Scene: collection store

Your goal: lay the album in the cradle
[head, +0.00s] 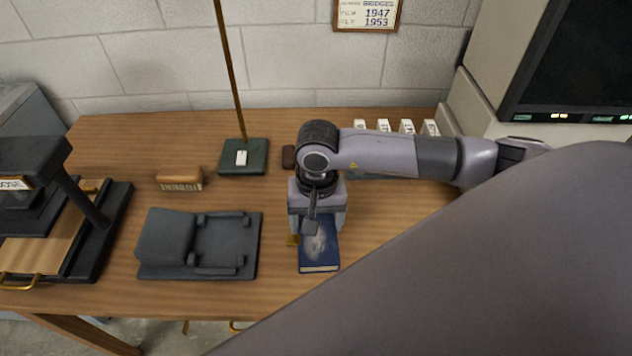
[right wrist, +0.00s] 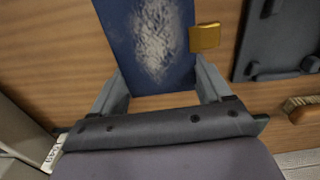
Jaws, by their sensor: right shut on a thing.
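The album (head: 319,250) is a dark blue book with a pale mottled patch on its cover, near the middle of the table. It also shows in the right wrist view (right wrist: 150,40), with a brass piece at one side. My right gripper (head: 318,224) is over the album from above, its fingers shut on the album's two sides. I cannot tell whether the album touches the table. The cradle (head: 222,243) is a dark grey base with a raised block and low ledges, left of the album and empty. Part of the cradle shows in the right wrist view (right wrist: 279,45). My left gripper is out of view.
A dark press (head: 97,240) stands at the far left. A wooden brush (head: 180,178) and a green lamp base (head: 256,165) are behind the cradle. White-labelled items (head: 406,127) are behind my right arm. Bare wood lies between cradle and album.

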